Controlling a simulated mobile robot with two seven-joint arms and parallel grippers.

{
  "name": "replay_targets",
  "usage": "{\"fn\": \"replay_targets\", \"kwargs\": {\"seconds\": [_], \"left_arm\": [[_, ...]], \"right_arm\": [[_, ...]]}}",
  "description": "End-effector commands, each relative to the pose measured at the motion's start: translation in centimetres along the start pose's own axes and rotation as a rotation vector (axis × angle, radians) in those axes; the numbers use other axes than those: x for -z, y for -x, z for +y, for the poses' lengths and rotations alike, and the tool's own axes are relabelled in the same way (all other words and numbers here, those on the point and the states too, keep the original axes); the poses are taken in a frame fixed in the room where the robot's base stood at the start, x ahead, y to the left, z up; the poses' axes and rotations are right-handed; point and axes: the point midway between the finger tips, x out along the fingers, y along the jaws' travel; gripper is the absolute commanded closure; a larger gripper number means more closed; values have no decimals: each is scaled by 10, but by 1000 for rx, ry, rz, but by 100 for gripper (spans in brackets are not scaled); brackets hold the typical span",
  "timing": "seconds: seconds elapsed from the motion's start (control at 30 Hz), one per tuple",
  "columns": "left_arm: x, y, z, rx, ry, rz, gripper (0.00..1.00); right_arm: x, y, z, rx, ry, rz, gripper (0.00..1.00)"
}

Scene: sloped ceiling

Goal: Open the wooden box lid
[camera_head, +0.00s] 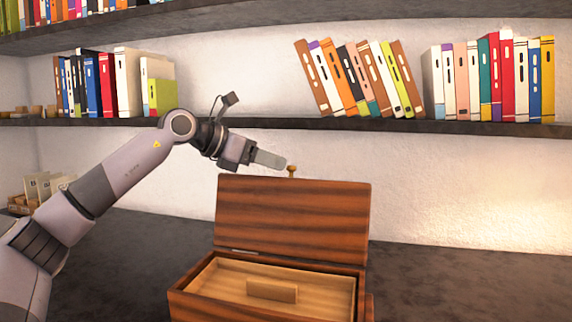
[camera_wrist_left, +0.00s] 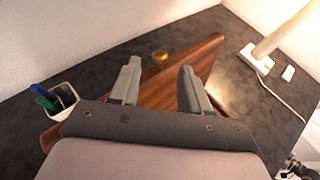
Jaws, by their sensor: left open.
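The wooden box (camera_head: 262,293) stands on the dark desk, with a light wooden tray and a small block inside. Its dark striped lid (camera_head: 290,218) is raised, standing nearly upright at the back. A small brass knob (camera_head: 292,171) shows at the lid's top edge; it also shows in the left wrist view (camera_wrist_left: 160,57). My left gripper (camera_head: 280,163) is beside the knob, above the lid's top edge. In the left wrist view its fingers (camera_wrist_left: 157,88) are apart, with the lid (camera_wrist_left: 170,80) beyond them and nothing visibly held. My right gripper is not in view.
Shelves with rows of books (camera_head: 365,75) run along the wall behind. A pen cup (camera_wrist_left: 58,103) and a lamp base (camera_wrist_left: 257,58) with a cable stand on the desk. The desk (camera_head: 440,285) right of the box is clear.

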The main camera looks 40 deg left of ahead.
Motion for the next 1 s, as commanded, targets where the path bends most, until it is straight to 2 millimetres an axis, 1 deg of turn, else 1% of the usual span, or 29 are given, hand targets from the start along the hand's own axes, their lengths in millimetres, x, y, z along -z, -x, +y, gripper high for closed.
{"fn": "replay_targets", "kwargs": {"seconds": [0.03, 0.1, 0.23, 0.37, 0.57, 0.6, 0.67, 0.7, 0.73, 0.9, 1.0], "left_arm": [[-1, -9, 0, 3, 1, 0, 53], [-2, -18, -1, 2, 0, -2, 53], [-2, -32, 0, 1, 1, -3, 53], [-1, -38, 0, 0, 1, -3, 53], [-1, -38, 0, 0, 1, -3, 53], [-1, -38, 0, 0, 1, -3, 57], [-1, -38, 0, 0, 1, -3, 76], [-1, -38, 0, 0, 1, -3, 89], [-1, -38, 0, 0, 1, -4, 99], [-1, -38, 0, -1, 1, -4, 100], [2, -37, -2, -4, -8, -15, 100]], "right_arm": [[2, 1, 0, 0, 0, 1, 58], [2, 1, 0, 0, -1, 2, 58], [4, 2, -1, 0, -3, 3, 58], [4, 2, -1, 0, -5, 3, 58], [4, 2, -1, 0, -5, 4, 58], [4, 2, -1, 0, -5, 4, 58], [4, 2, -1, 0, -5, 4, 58], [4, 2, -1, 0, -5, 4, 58], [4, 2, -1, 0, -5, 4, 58], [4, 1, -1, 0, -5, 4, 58], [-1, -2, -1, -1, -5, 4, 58]]}}
